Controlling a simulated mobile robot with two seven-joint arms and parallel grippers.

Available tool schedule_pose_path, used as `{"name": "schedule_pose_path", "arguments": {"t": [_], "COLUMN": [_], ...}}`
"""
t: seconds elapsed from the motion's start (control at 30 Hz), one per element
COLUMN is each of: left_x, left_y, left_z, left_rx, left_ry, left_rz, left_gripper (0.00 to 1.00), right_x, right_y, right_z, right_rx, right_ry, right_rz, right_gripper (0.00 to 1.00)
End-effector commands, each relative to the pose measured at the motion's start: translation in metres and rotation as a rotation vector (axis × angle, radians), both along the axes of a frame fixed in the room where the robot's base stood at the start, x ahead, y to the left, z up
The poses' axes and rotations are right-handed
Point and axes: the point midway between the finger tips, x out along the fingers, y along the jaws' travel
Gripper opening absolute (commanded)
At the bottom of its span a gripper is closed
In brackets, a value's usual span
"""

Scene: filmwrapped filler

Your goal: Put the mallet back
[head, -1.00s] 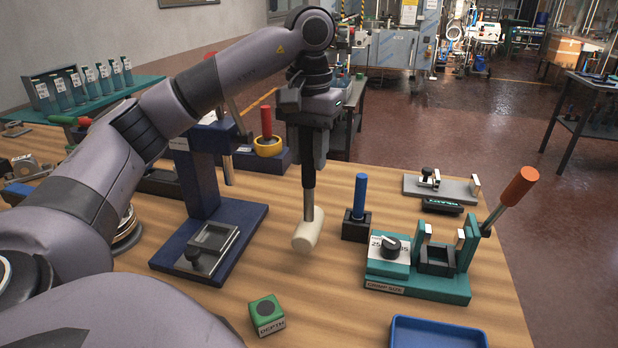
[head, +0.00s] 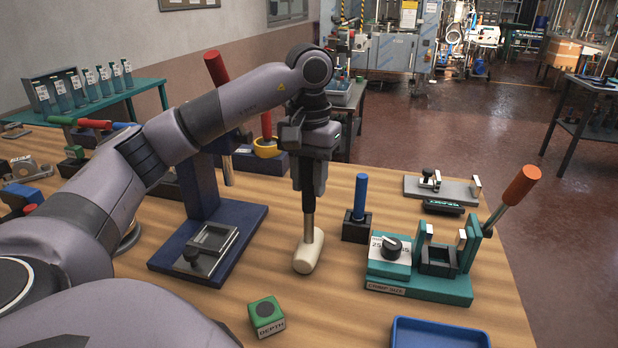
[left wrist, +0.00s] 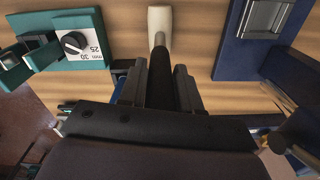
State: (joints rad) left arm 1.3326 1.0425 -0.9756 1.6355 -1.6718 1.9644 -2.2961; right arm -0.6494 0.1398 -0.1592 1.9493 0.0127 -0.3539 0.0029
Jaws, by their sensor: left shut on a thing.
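The mallet (head: 308,251) has a cream head and a dark grip on a metal shaft. My left gripper (head: 309,188) is shut on the mallet's dark grip and holds it upright, head down. The head is at or just above the wooden table; I cannot tell if it touches. In the left wrist view the mallet head (left wrist: 160,19) shows at the top, with its handle running down between the fingers of my left gripper (left wrist: 160,88). My right gripper is not in view.
Right of the mallet stands a blue-handled tool in a black block (head: 357,224), then a teal crimping fixture (head: 420,284) with an orange lever. Left is a dark blue press (head: 232,232). A green depth block (head: 266,316) and blue tray (head: 438,322) are in front.

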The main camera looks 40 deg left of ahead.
Motion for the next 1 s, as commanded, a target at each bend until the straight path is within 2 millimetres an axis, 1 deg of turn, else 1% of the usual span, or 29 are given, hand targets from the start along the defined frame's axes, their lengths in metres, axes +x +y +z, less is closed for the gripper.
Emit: {"name": "schedule_pose_path", "arguments": {"t": [0.07,0.1,0.13,0.17,0.43,0.57,0.67,0.77,1.0], "left_x": [0.0,0.0,0.0,0.0,0.0,0.0,0.001,0.001,0.001], "left_y": [0.0,0.0,0.0,0.0,0.0,0.0,0.0,0.0,0.0], "left_z": [-0.003,-0.003,-0.003,-0.003,-0.002,0.005,0.018,0.036,0.06], "left_rx": [-0.001,0.0,0.0,0.0,0.0,0.0,0.0,-0.001,0.001], "left_ry": [-0.001,0.0,0.0,0.0,0.001,-0.001,-0.003,-0.004,-0.003], "left_rz": [0.0,0.0,0.0,0.0,0.0,0.0,0.0,0.0,0.001], "left_gripper": [0.0,0.42,0.52,0.58,0.58,0.58,0.58,0.58,0.58], "right_x": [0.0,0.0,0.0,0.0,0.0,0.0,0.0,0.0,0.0], "right_y": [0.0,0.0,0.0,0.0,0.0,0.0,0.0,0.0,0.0], "right_z": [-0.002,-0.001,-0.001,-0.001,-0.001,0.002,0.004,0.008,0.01], "right_rx": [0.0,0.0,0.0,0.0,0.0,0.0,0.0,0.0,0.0], "right_ry": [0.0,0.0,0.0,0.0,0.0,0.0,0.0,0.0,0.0], "right_rz": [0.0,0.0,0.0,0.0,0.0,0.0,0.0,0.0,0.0], "right_gripper": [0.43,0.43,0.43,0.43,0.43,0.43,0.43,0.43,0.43]}}
